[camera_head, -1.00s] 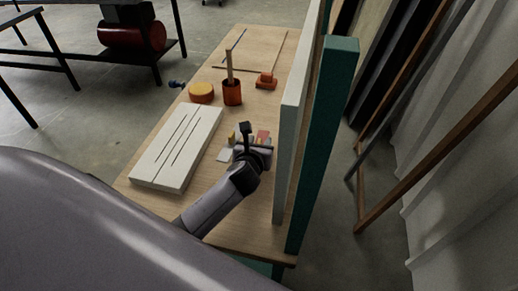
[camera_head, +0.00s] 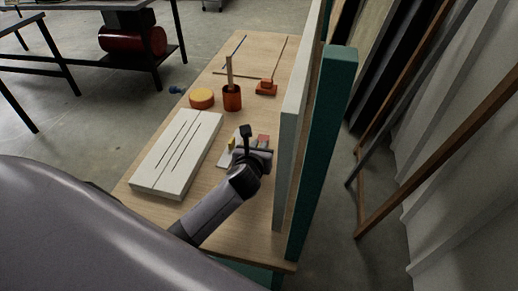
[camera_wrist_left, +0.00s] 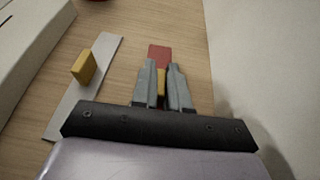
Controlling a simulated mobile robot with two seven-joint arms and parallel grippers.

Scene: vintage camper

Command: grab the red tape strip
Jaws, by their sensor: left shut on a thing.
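The red tape strip (camera_wrist_left: 159,57) lies on the wooden tabletop, just beyond the left fingertips; its red end also shows in the head view (camera_head: 263,140). A yellow piece (camera_wrist_left: 161,83), seemingly its tab, sits between the fingers. My left gripper (camera_wrist_left: 163,82) is shut on this yellow piece, and the fingers hide the strip's near part. In the head view my left gripper (camera_head: 257,152) is low over the table. My right gripper is not in view.
A pale grey strip (camera_wrist_left: 88,80) with its own yellow tab (camera_wrist_left: 84,67) lies left of the gripper. A white slotted box (camera_head: 178,150) is further left. A tall white panel (camera_head: 289,140) rises close on the right.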

